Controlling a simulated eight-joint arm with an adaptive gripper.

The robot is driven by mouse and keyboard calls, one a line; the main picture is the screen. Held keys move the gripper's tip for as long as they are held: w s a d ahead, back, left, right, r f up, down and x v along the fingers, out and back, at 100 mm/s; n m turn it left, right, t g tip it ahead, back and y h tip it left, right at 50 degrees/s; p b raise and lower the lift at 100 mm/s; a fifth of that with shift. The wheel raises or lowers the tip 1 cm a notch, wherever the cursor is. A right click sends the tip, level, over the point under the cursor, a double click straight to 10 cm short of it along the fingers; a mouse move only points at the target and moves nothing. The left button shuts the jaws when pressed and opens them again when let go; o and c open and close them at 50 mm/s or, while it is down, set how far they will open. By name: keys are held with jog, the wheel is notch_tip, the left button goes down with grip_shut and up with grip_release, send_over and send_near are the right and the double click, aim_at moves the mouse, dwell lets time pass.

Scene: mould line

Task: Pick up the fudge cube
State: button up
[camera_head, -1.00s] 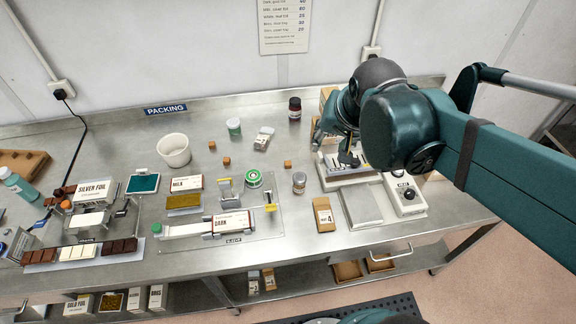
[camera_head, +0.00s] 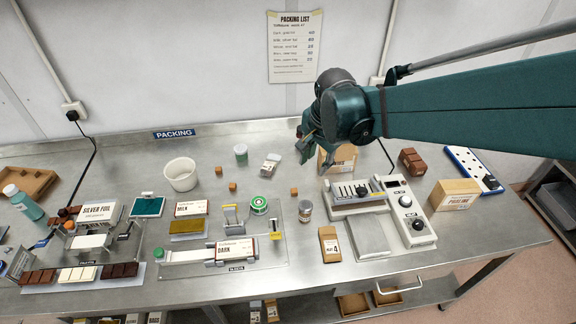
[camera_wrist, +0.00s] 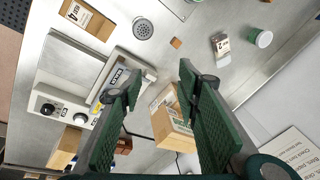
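Three small brown cubes lie on the steel bench in the head view: a left one (camera_head: 218,171), a middle one (camera_head: 232,187) and a right one (camera_head: 294,191). Which is the fudge cube I cannot tell. One brown cube also shows in the wrist view (camera_wrist: 176,43), beyond my fingertips. My gripper (camera_head: 303,148) is above the back of the bench, behind and above the right cube, and touches no cube. In the wrist view its two green fingers (camera_wrist: 158,80) are wide apart with nothing held between them.
A shaker jar (camera_head: 305,210) stands just right of the right cube, and a green-lidded tin (camera_head: 259,205) to its left. A small packet (camera_head: 271,163) and a white pot (camera_head: 241,154) stand behind. A carton (camera_head: 340,160) and control unit (camera_head: 358,194) are right.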

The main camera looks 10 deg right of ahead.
aim_at(294, 190)
jog(key=w+a+f+m+g, duration=0.1)
jog(key=w+f+m, duration=0.1)
jog(key=f, duration=0.3)
jog(key=w+a+f+m, duration=0.1)
jog(key=w+f+m, duration=0.1)
jog(key=w+f, duration=0.2)
jog(key=w+a+f+m+g+b, duration=0.1)
jog(key=w+a+f+m, duration=0.1)
jog(key=f, duration=0.4)
jog(key=shift+w+m+g, duration=0.3)
jog(key=shift+w+m, duration=0.2)
jog(key=shift+w, duration=0.3)
jog(key=shift+w+a+f, duration=0.15)
jog(key=shift+w+f, duration=0.05)
jog(key=shift+f, duration=0.35)
jog(key=shift+f+m, duration=0.15)
jog(key=shift+m, duration=0.15)
jog(key=shift+f, duration=0.1)
jog(key=shift+f, duration=1.15)
jog(key=shift+f, duration=0.1)
jog(key=shift+a+f, duration=0.15)
jog(key=shift+f, duration=2.35)
jog(key=c, duration=0.8)
